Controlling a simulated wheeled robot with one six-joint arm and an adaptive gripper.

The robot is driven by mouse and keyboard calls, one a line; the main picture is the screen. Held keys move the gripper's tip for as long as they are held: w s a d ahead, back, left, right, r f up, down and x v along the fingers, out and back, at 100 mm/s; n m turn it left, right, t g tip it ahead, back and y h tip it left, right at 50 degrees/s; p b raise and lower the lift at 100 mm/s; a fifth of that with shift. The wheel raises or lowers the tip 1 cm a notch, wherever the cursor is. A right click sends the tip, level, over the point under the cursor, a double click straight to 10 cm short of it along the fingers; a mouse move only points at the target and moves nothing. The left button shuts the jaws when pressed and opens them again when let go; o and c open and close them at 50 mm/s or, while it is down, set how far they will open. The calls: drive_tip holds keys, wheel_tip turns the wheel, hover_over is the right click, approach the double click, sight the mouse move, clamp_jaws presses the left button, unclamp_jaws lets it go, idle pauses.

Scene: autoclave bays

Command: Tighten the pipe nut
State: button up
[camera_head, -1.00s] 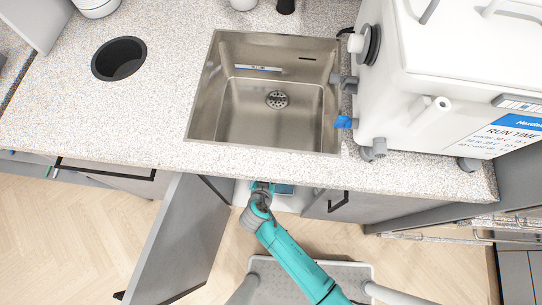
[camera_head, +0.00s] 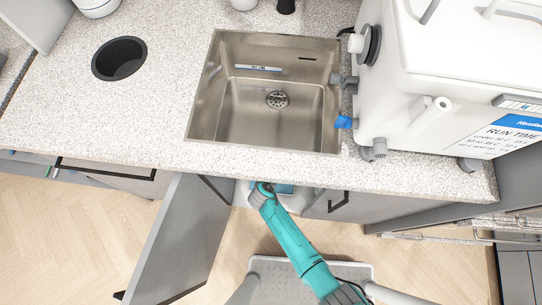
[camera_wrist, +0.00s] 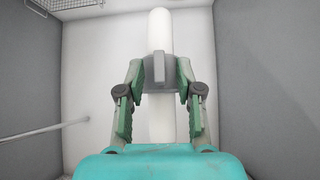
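The grey pipe nut (camera_wrist: 159,72), with a raised rib on its front, sits around an upright white pipe (camera_wrist: 159,30) in the wrist view. My gripper (camera_wrist: 160,78) has one green-padded finger on each side of the nut. The pads appear very close to its sides; whether they press on it is not clear. The pipe runs on behind my gripper's teal body. In the head view my arm reaches under the counter below the sink (camera_head: 268,110), and the counter edge hides the nut and my fingertips.
Grey cabinet walls (camera_wrist: 270,80) stand left and right of the pipe. A thin rod (camera_wrist: 45,131) is at the left, and a wire rack (camera_wrist: 75,4) at the upper left. An open cabinet door (camera_head: 180,240) stands left of my arm.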

clamp_jaws()
drive_tip(key=shift+r, duration=0.1)
